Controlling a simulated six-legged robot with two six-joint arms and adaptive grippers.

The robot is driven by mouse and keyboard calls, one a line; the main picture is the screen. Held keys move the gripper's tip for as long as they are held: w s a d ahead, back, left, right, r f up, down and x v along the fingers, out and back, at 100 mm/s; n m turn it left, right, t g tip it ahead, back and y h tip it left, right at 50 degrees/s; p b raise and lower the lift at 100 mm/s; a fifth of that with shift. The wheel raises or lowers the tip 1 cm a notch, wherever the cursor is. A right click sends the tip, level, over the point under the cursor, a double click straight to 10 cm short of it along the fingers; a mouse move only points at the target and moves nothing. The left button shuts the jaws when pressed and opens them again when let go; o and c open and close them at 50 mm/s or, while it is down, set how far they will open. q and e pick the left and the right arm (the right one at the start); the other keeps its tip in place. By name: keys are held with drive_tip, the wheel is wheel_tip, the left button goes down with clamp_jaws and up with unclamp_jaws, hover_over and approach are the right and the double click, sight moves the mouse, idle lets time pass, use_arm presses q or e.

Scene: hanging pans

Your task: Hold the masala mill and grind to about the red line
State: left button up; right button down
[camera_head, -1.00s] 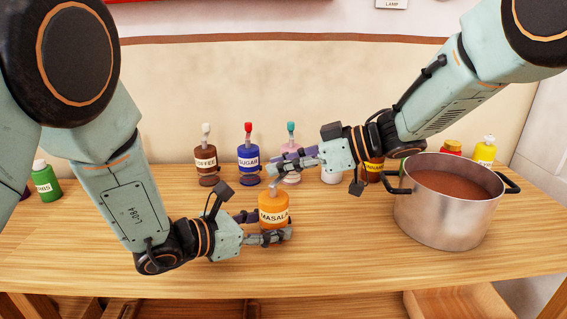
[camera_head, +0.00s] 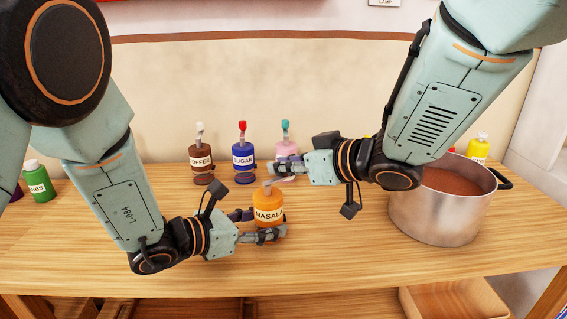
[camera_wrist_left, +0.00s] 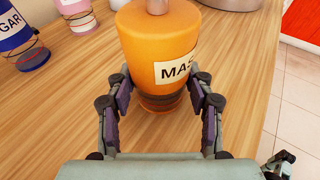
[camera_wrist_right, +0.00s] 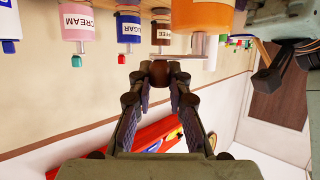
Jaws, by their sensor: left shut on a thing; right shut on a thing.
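The orange masala mill (camera_head: 268,208) stands upright on the table, its label facing the head camera. My left gripper (camera_head: 263,225) is shut around its lower body; the left wrist view shows a finger on each side of the mill (camera_wrist_left: 158,50). My right gripper (camera_head: 273,168) is just above the mill. In the right wrist view, its fingertips are shut on the brown knob (camera_wrist_right: 171,75) of the mill's grey crank (camera_wrist_right: 186,54).
Coffee (camera_head: 201,165), sugar (camera_head: 243,162) and pink cream (camera_head: 286,148) mills stand behind. A steel pot (camera_head: 440,218) of brown contents is at right, partly behind my right arm. A green bottle (camera_head: 38,182) is at left. The front table is clear.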

drive_tip(key=shift+d, duration=0.1)
idle(0.4)
drive_tip(key=c, duration=1.2)
unclamp_jaws()
drive_tip(key=shift+s, duration=0.1)
drive_tip(key=v, duration=1.2)
